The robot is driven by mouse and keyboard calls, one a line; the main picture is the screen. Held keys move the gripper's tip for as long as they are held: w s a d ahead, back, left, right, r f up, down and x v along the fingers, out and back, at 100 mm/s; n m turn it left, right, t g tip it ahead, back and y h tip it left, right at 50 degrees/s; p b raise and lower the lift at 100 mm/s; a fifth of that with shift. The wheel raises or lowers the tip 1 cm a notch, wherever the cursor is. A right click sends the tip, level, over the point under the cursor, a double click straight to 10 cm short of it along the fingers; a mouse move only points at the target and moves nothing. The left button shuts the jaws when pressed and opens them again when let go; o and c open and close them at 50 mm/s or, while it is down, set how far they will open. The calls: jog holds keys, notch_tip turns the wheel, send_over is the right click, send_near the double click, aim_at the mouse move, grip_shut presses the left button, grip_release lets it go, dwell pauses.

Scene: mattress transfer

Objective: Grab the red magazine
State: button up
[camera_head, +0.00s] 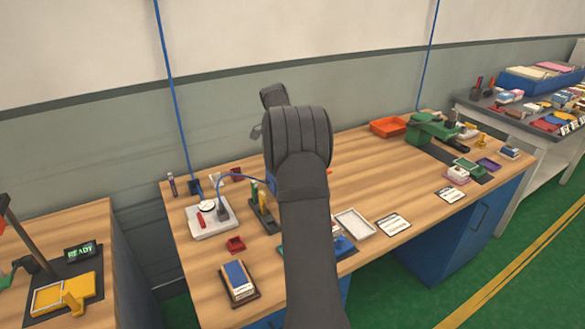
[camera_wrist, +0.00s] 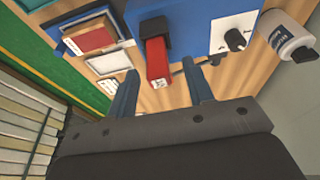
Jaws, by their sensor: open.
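In the wrist view, a red block, which looks like the red magazine (camera_wrist: 157,65), juts out of a black holder (camera_wrist: 154,27) on a blue fixture (camera_wrist: 190,32). Its near end is pale. My gripper (camera_wrist: 160,68) is open, with its two dark blue fingers to the left and right of the red magazine in the picture. I cannot tell how far it is in depth, and no contact shows. In the head view my own arm hides the gripper and most of the fixture; a small orange-red bit (camera_head: 329,171) shows right of the arm.
In the wrist view, a red-topped item (camera_wrist: 90,39) lies left of the fixture and a white bottle (camera_wrist: 285,36) lies right. On the wooden table stand a white tray (camera_head: 369,232), an orange tray (camera_head: 388,126) and a green machine (camera_head: 430,129). Bare wood shows at the table's back middle.

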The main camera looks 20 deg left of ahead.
jog(key=x, duration=0.3)
jog(key=shift+s+f, duration=0.1)
jog(key=shift+f, duration=0.1)
jog(key=shift+c, duration=0.2)
grip_shut()
jog(key=shift+r, duration=0.2)
